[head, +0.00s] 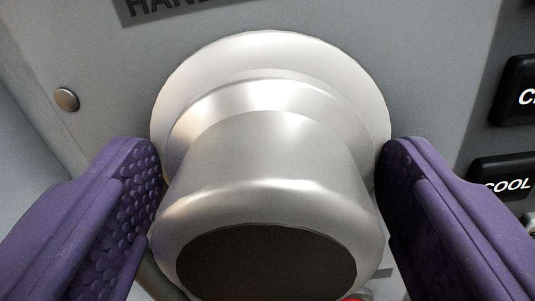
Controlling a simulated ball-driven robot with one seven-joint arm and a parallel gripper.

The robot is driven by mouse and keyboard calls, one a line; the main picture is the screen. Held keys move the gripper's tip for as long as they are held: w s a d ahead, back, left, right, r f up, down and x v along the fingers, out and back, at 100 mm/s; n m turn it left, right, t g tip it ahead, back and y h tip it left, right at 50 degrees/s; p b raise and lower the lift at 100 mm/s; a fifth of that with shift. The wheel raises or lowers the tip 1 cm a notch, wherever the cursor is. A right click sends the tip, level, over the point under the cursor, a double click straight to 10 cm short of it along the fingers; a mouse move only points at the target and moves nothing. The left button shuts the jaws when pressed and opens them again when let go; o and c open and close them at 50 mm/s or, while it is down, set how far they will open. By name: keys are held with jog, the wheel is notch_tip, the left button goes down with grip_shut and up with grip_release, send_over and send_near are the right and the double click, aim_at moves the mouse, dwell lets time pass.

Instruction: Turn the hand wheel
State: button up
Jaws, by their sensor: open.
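The hand wheel's silver hub (275,170) fills the middle of the head view, with a wide flange at the back and a dark round end face at the front. It stands out from a grey panel. My gripper (270,185) is open, with one purple finger on the left of the hub and one on the right. The fingers straddle the hub; I cannot tell whether either touches it. The wheel's lower part is cut off by the picture's bottom edge.
A dark label (180,8) with partly cut lettering is on the grey panel (440,60) above. A round screw head (66,99) is at the left. Black buttons, one reading COOL (503,179), are at the right. A bit of red (355,297) shows at the bottom.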

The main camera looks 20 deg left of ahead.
jog(key=c, duration=0.8)
jog(key=shift+o, duration=0.2)
jog(key=shift+n+b, duration=0.3)
jog(key=shift+b, duration=0.15)
jog(key=n+b, duration=0.2)
jog(key=b, duration=0.1)
jog(key=shift+f+n+b, duration=0.15)
jog(key=shift+n+b, duration=0.15)
jog(key=shift+n, duration=0.1)
jog(key=n+b, duration=0.5)
jog(key=shift+a, duration=0.1)
jog(key=n+b, duration=0.3)
jog(key=n, duration=0.1)
jog(key=shift+s+n+b, duration=0.1)
jog(key=shift+n+b, duration=0.25)
jog(key=shift+n, duration=0.05)
jog(key=n+b, duration=0.2)
jog(key=n, duration=0.2)
jog(key=shift+b, duration=0.35)
jog(key=shift+n, duration=0.3)
